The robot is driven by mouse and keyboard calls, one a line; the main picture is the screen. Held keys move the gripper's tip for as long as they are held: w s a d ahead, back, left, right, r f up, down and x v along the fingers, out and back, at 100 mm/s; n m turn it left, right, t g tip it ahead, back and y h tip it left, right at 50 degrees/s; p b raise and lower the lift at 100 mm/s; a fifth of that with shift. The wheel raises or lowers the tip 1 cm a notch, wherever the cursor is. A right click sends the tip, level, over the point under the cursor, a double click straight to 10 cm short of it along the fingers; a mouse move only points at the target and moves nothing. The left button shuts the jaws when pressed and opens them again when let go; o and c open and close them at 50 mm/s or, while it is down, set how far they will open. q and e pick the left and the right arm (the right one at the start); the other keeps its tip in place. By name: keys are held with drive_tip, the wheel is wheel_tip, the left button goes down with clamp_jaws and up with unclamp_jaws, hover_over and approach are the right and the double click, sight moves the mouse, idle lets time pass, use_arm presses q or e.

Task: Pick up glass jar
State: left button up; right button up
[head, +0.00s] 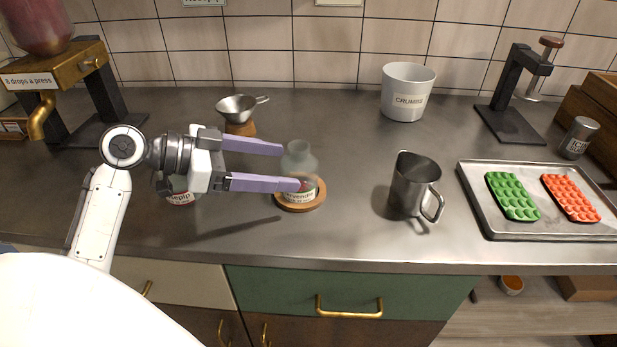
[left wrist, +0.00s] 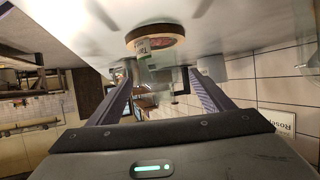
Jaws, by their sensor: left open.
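The glass jar (head: 299,163) is clear, with a paper label and something reddish inside low down. It stands upright on a round wooden coaster (head: 300,201) on the counter. My left gripper (head: 291,167) reaches in from the left with its two lavender fingers spread, their tips at the jar; the near finger covers part of it. I cannot tell whether either finger touches the glass. In the left wrist view the jar (left wrist: 143,47) appears upside down between and beyond the open fingers, with the wooden coaster (left wrist: 160,32) above it. My right gripper is in neither view.
A second labelled jar (head: 182,198) stands partly hidden behind my left gripper. A metal funnel (head: 237,108) on a wooden stand is behind. A steel pitcher (head: 412,187) stands to the right, then a tray (head: 480,222) with green and red moulds. A crumbs bucket (head: 407,88) is at the back.

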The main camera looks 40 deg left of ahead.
sight(317, 168)
use_arm(q)
drive_tip(key=x, duration=0.4)
drive_tip(key=p+x, duration=0.1)
drive_tip(key=x, duration=0.4)
drive_tip(key=shift+w+d+r, duration=0.1)
drive_tip(key=shift+r, duration=0.15)
drive_tip(key=c, duration=1.3)
